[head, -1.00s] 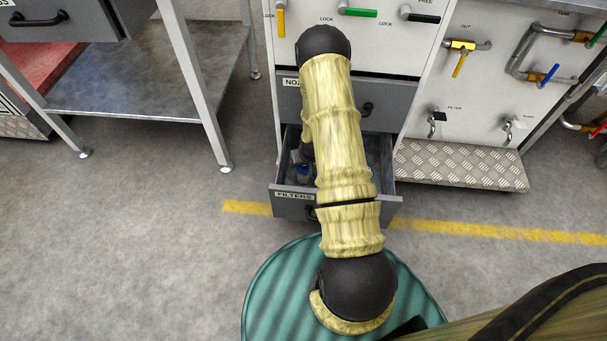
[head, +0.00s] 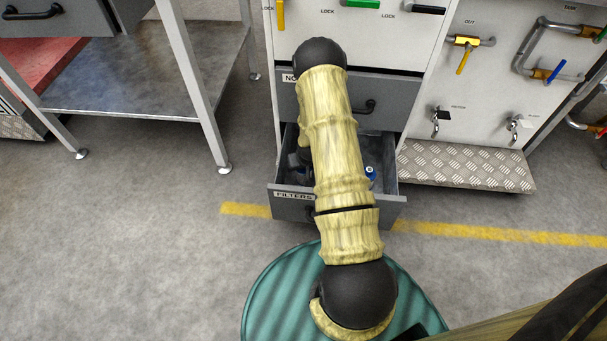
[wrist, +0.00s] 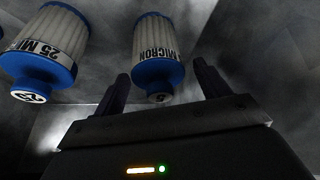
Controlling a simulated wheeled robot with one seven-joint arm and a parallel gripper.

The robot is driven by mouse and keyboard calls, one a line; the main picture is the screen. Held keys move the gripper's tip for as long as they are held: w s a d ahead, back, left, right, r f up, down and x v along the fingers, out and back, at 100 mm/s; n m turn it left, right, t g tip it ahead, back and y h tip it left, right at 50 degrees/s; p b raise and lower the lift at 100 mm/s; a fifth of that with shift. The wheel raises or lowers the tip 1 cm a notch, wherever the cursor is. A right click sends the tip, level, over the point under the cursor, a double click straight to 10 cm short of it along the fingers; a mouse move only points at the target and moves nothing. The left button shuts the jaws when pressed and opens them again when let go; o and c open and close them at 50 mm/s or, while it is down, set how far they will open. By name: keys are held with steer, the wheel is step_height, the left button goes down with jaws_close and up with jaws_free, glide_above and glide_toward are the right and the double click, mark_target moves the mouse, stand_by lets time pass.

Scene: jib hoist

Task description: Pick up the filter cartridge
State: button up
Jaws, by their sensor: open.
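A second cartridge marked 25 (wrist: 45,45) lies to the left, outside the fingers. In the head view my arm hides the gripper and most of the open FILTERS drawer (head: 293,206); a small blue part of a cartridge (head: 370,174) shows right of the arm.
A closed drawer (head: 390,107) is right above the open one. Grey drawer walls surround the cartridges. A third cartridge's edge shows at the wrist view's far left. A steel-legged table (head: 150,85) stands left, and a panel with valves (head: 480,90) right.

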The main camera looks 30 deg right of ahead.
steer(key=shift+c, duration=0.4)
steer(key=c, duration=1)
steer(key=shift+r, duration=0.1)
step_height(320, 180, up, 10)
steer(key=p, duration=0.5)
steer(key=shift+p, duration=0.35)
steer(key=a+r+p, duration=0.3)
steer(key=a+r, duration=0.2)
steer(key=r, duration=0.2)
steer(key=s+a+r+n+p, duration=0.1)
steer(key=a+r+p, duration=0.2)
steer(key=a+r, duration=0.2)
steer(key=s+a+r+n+y+p, duration=0.1)
steer(key=a+r+p, duration=0.2)
steer(key=r, duration=0.6)
steer(key=shift+s+a, duration=0.2)
steer(key=shift+a, duration=1.15)
